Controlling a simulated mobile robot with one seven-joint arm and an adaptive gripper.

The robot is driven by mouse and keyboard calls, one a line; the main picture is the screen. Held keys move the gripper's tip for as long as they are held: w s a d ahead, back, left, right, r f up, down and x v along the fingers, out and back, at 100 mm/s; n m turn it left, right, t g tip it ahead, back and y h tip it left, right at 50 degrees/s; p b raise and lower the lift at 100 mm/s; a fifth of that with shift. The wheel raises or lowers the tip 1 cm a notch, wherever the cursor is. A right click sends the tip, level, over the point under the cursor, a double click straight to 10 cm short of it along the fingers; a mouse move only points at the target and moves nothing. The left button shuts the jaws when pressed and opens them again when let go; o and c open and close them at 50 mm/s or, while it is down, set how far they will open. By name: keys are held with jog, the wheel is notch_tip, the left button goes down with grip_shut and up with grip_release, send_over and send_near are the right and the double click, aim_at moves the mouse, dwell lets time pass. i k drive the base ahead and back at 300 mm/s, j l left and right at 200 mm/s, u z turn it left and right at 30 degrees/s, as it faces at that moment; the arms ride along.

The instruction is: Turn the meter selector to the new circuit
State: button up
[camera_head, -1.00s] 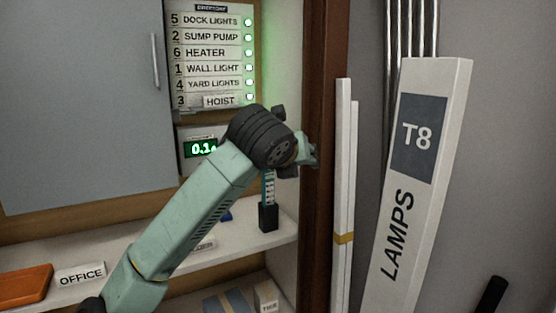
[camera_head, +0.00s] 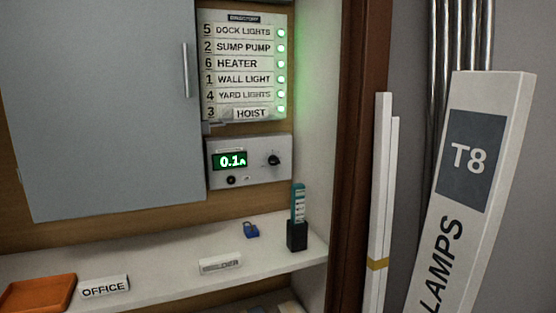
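The meter (camera_head: 248,174) is a pale box on the wooden back panel, below the directory. Its green display (camera_head: 230,161) reads 0.1 A. The selector (camera_head: 273,159) is a small black knob at the right of the display; its pointer direction is too small to tell for sure. The directory (camera_head: 243,66) lists dock lights, sump pump, heater, wall light, yard lights and hoist, each with a lit green lamp. My gripper and arm are not in the head view now.
A grey cabinet door (camera_head: 105,110) is at the left. On the white shelf (camera_head: 160,270) are an orange tray (camera_head: 38,293), an OFFICE label (camera_head: 104,287), a WELDER label (camera_head: 220,264), a blue padlock (camera_head: 251,230) and a black holder (camera_head: 297,236). A LAMPS box (camera_head: 465,190) leans at right.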

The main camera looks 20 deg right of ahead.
aim_at(273, 161)
jog(key=i+l+z, duration=0.1)
jog(key=i+z, duration=0.4)
jog(key=i, duration=0.15)
jog(key=z, duration=1.1)
